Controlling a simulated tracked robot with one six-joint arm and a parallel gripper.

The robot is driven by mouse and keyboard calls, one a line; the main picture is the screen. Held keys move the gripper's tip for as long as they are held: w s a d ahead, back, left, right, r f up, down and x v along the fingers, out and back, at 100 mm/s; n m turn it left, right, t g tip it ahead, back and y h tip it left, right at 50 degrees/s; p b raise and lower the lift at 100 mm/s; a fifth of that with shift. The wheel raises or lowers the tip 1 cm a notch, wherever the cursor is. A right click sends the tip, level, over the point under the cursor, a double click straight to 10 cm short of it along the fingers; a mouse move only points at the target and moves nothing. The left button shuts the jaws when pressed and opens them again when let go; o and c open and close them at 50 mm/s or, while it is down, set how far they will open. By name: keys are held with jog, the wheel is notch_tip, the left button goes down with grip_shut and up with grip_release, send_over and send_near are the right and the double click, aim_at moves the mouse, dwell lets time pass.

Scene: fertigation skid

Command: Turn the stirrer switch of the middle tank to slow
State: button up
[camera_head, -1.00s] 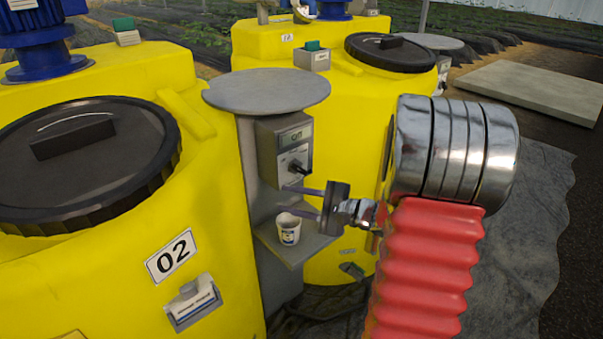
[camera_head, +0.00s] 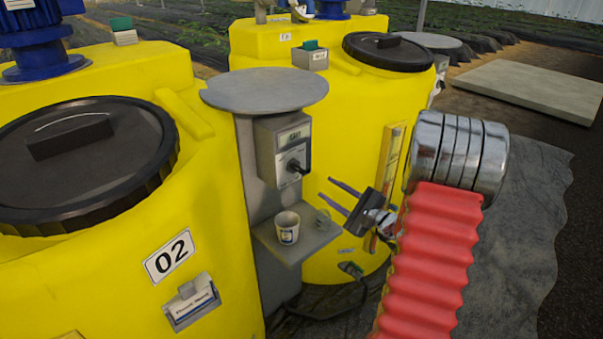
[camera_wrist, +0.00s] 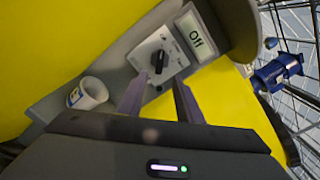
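The stirrer switch is a black knob (camera_head: 297,167) on a grey control box (camera_head: 266,155), mounted on a post beside the yellow tank labelled 02 (camera_head: 215,230). In the wrist view the knob (camera_wrist: 159,62) sits on a white dial plate, and the display (camera_wrist: 195,33) above it reads "Off". The dial's words are too small to read. My gripper (camera_head: 331,193) is open and empty, to the right of the box and slightly below the knob, apart from it. Its two fingers (camera_wrist: 155,92) point toward the box in the wrist view.
A white cup (camera_head: 287,227) stands on the small grey shelf (camera_head: 300,245) under the box. A round grey plate (camera_head: 265,88) overhangs the box. Another yellow tank (camera_head: 345,130) stands close behind.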

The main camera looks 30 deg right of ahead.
aim_at(299, 171)
jog(key=w, duration=0.4)
jog(key=w+a, duration=0.1)
jog(key=w, duration=0.3)
jog(key=w+a, duration=0.1)
jog(key=w, duration=0.4)
jog(key=shift+c, duration=0.4)
grip_shut()
